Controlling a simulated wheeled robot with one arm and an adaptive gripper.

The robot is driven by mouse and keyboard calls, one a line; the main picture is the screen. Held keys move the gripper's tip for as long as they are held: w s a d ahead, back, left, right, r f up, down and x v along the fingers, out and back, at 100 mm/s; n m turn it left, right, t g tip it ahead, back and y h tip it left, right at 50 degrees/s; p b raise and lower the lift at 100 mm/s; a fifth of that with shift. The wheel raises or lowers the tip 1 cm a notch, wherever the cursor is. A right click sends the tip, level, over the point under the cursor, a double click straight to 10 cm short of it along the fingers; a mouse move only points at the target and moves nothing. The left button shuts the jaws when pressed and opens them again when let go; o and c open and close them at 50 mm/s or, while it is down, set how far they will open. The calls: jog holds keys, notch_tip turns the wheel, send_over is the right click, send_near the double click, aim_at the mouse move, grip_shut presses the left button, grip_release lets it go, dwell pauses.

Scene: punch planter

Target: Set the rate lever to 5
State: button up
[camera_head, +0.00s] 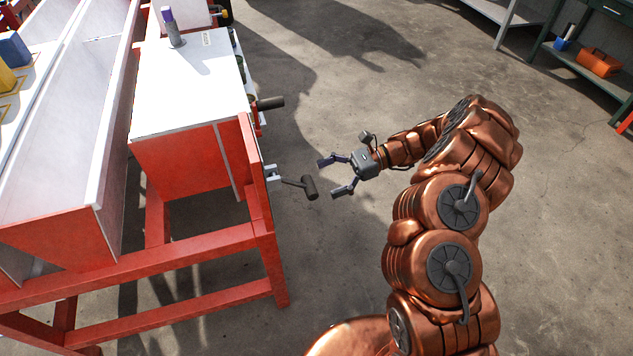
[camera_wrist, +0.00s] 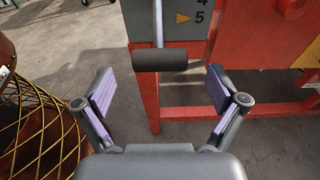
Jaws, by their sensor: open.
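The rate lever has a dark cylindrical grip (camera_head: 311,187) on a thin rod, sticking out from the red machine's side (camera_head: 251,160). In the wrist view the grip (camera_wrist: 160,61) lies crosswise, and its rod runs up in front of a dark scale plate (camera_wrist: 172,28). The plate shows a 4 above a 5 (camera_wrist: 199,17), with a yellow triangle (camera_wrist: 183,18) pointing at the 5. The rod's root is out of the wrist view. My gripper (camera_head: 330,177) is open and empty, just right of the grip. In the wrist view its fingers (camera_wrist: 159,86) stand either side of the grip, apart from it.
Another dark handle (camera_head: 270,103) sticks out farther back on the same side. The red frame leg (camera_head: 276,255) stands below the lever. A yellow lattice drum (camera_wrist: 38,130) is at the wrist view's left. Open concrete floor (camera_head: 330,70) lies behind my gripper.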

jog(key=v, duration=0.7)
jog(key=shift+d, duration=0.3)
jog(key=shift+w, duration=0.1)
jog(key=s+a+r+n+g+h, duration=0.3)
jog(key=s+a+r+n+h, duration=0.55)
jog(key=s+r, duration=0.65)
jog(key=s+d+f+n+t+h, duration=0.1)
jog(key=s+d+n+t+h, duration=0.15)
jog(key=s+d, duration=0.55)
jog(key=s+d+f+n+t+h, duration=0.15)
jog(key=s+d+n+h, duration=0.25)
jog(key=s, duration=0.9)
notch_tip(320, 180, up, 21)
jog(key=t+p, duration=0.1)
jog(key=p, duration=1.8)
jog(key=shift+w, duration=0.2)
